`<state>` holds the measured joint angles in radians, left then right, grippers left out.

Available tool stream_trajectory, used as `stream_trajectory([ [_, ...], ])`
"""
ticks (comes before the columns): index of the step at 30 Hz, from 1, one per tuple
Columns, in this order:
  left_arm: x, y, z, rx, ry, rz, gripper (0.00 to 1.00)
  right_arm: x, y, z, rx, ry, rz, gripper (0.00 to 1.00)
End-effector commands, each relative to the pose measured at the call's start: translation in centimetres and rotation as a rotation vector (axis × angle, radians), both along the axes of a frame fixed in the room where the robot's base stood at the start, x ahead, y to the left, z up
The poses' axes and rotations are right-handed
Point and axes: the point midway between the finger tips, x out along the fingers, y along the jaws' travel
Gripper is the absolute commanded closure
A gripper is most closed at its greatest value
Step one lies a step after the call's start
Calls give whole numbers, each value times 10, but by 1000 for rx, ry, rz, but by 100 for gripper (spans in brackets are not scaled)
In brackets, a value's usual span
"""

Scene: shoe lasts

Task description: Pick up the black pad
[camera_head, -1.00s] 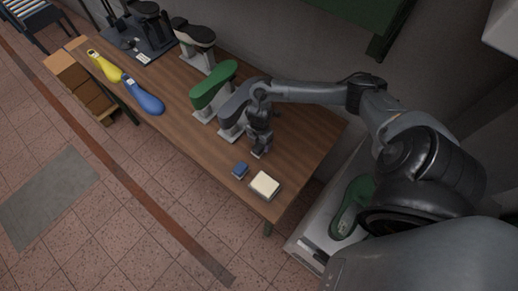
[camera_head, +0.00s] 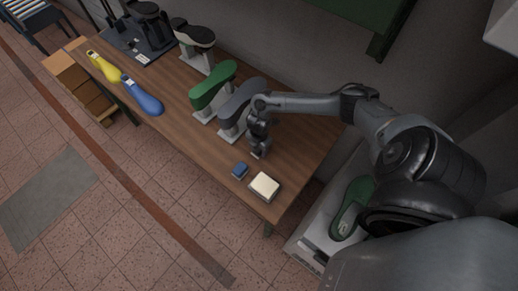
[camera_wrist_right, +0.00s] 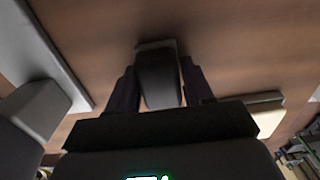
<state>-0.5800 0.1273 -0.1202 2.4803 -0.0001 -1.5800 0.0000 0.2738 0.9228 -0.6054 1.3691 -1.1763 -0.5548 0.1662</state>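The black pad (camera_wrist_right: 158,78) is a dark rounded block with a pale edge beneath it, on the wooden table. In the right wrist view it lies between the two dark fingers of my right gripper (camera_wrist_right: 161,88). The fingers stand apart on either side of it, with a narrow pale strip beside the pad; I see no clear grip. In the head view my right gripper (camera_head: 257,146) points down over the table and hides most of the pad; only a small pale part shows below the fingertips. My left gripper is not in view.
A small blue block (camera_head: 240,170) and a cream block (camera_head: 264,186) lie close by, toward the table's near corner. A grey shoe last (camera_head: 240,100) and a green one (camera_head: 213,86) stand on pale bases behind to the left. The wooden table (camera_head: 300,140) is clear to the right.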

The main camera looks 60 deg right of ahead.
Motion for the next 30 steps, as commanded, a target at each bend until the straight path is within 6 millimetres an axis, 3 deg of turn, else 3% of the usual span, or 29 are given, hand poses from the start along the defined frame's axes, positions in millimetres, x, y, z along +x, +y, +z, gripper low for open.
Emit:
stream_trajectory([
  [1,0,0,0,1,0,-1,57,0,0,0,0,0,0,57],
  [7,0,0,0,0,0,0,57,0,0,0,0,0,0,85],
  [20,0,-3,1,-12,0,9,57,0,-1,8,0,-1,1,85],
  [28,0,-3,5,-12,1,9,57,0,-2,46,-3,-4,3,85],
  [30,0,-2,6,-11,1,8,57,-18,-5,52,-5,3,4,85],
])
